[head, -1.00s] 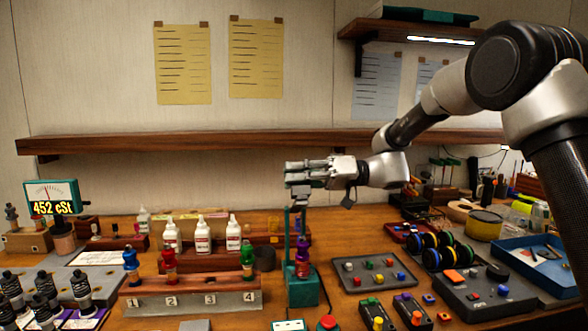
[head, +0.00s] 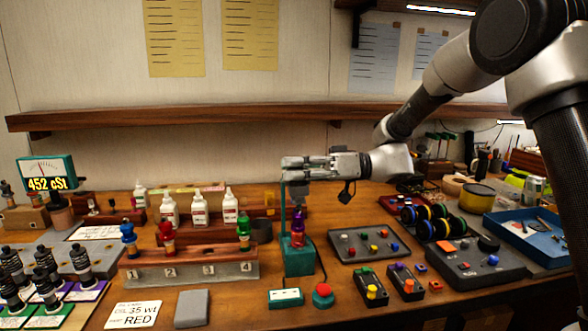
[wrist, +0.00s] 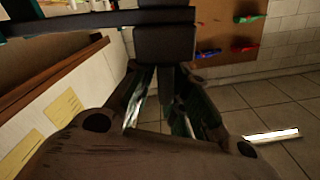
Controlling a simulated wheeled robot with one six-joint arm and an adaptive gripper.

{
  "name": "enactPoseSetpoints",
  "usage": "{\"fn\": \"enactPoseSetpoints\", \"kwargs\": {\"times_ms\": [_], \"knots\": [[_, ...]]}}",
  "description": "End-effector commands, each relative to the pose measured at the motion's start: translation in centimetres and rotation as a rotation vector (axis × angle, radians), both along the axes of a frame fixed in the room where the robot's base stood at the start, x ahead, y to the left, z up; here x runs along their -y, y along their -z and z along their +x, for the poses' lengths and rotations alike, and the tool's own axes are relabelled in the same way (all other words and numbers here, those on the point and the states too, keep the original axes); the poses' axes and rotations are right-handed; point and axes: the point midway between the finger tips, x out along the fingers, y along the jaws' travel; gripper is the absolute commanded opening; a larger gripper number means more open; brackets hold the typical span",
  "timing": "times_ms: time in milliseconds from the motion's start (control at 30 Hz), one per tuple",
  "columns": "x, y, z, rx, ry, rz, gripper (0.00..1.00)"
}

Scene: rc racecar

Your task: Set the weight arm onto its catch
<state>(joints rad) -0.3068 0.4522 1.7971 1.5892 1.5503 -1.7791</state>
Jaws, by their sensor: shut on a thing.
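A green stand (head: 299,262) with a slim upright post stands on the bench in the head view. A damper with a purple top and a red body (head: 298,228) stands upright on it. My gripper (head: 290,169) is level above the stand, its fingers pointing left, shut on the weight arm. In the wrist view, a dark bar and block, seemingly the weight arm (wrist: 165,45), lie at the fingertips. In the head view my fingers mostly hide the arm; a small grey piece shows just below them. I cannot make out the catch, or whether the arm touches it.
A numbered rack (head: 190,272) with coloured dampers stands left of the stand, with white bottles (head: 200,210) behind. A grey tray of coloured knobs (head: 369,245) is close on the right. A red button (head: 322,296) and a white-faced box (head: 285,298) lie in front. A wooden shelf (head: 200,116) runs behind.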

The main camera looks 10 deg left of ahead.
Motion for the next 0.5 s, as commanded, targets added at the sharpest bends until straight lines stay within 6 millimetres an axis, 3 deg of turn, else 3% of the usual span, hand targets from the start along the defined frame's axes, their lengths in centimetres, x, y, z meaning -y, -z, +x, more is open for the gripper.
{"fn": "enactPoseSetpoints", "kwargs": {"times_ms": [233,267,333,500], "knots": [[0.09,0.24,-0.65,-0.011,-0.018,-0.004,0.00],[0.09,0.25,-0.65,-0.011,-0.018,-0.004,0.18],[0.09,0.28,-0.64,-0.011,-0.017,-0.004,0.31],[0.08,0.37,-0.53,-0.011,-0.015,-0.006,0.32]]}}
